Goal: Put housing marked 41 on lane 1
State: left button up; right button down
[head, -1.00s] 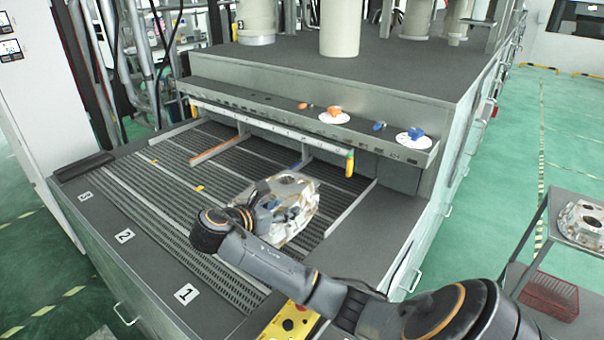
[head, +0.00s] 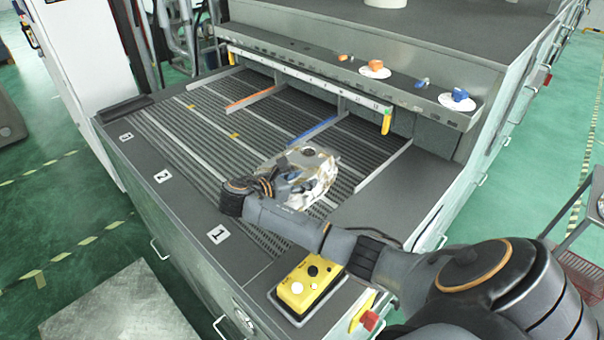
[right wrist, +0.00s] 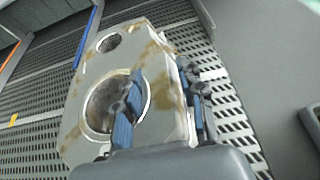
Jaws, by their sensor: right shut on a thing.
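A silvery aluminium housing (head: 312,172) with brown stains is over the slatted lane 1 (head: 262,240), between the blue divider and a grey rail. My right gripper (head: 272,186) is shut on its near side. In the right wrist view the blue-padded fingers (right wrist: 160,108) grip the wall of the housing (right wrist: 92,130) beside its large round bore. I cannot tell whether the housing touches the slats. No number on it is readable. The label 1 (head: 217,234) is on the front edge of the table. My left gripper is not in view.
The blue divider (head: 314,130) and grey rail (head: 384,168) flank the lane. A gauge bar (head: 300,76) with a yellow end spans the back. A yellow control box (head: 310,286) stands at the front right. Lanes 2 (head: 162,176) and 3 are empty.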

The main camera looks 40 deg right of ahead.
jog(key=c, duration=1.3)
grip_release()
jog(key=o, duration=0.5)
jog(key=shift+s+r, duration=0.1)
jog(key=shift+a, duration=0.1)
jog(key=w+v, duration=0.1)
jog(key=v, duration=1)
jog(key=shift+s+a+r+b, duration=0.2)
jog(key=shift+s+a+b, duration=0.2)
jog(key=shift+s, duration=0.1)
